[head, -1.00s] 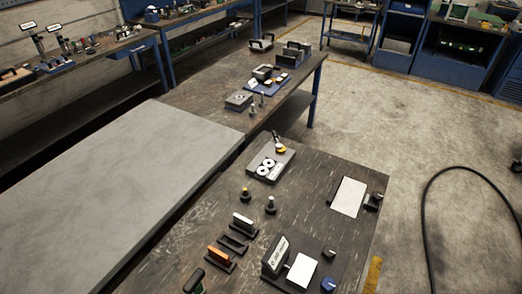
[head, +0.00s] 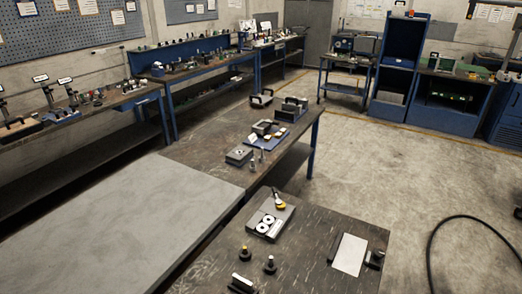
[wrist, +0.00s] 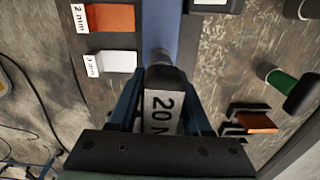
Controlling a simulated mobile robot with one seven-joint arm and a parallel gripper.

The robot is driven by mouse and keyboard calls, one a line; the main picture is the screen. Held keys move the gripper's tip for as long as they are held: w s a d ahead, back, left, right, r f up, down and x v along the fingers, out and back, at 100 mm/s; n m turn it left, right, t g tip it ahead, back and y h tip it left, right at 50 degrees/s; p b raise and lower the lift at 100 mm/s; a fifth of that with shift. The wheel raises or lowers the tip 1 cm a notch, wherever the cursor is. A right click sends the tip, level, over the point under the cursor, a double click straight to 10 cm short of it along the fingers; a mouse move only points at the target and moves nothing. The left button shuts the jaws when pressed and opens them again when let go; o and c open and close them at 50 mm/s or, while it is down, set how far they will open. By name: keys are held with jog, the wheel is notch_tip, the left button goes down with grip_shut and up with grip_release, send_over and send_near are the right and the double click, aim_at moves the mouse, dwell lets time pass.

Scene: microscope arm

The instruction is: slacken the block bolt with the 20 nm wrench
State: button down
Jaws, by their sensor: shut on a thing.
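The 20 nm wrench (wrist: 163,110) is in the wrist view, with a dark handle and a white label reading "20 N", the rest of the label cut off. My gripper (wrist: 158,92) is shut on it, one blue-grey finger on each side. The wrench's far end cannot be made out clearly. In the head view a grey block (head: 285,216) with two white discs lies on the near table, a yellow and black piece (head: 280,205) at its far end. I cannot pick out the block bolt. My gripper is not visible in the head view.
The wrist view shows an orange block (wrist: 112,18) marked "2 mm", a white block (wrist: 118,62) marked "3 mm" and a green-banded dark handle (wrist: 281,83). In the head view, two small knobs (head: 270,265) and a white pad (head: 350,254) are on the near table (head: 310,262).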

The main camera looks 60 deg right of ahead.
jog(key=shift+r+p, duration=1.6)
jog(key=shift+r, duration=0.2)
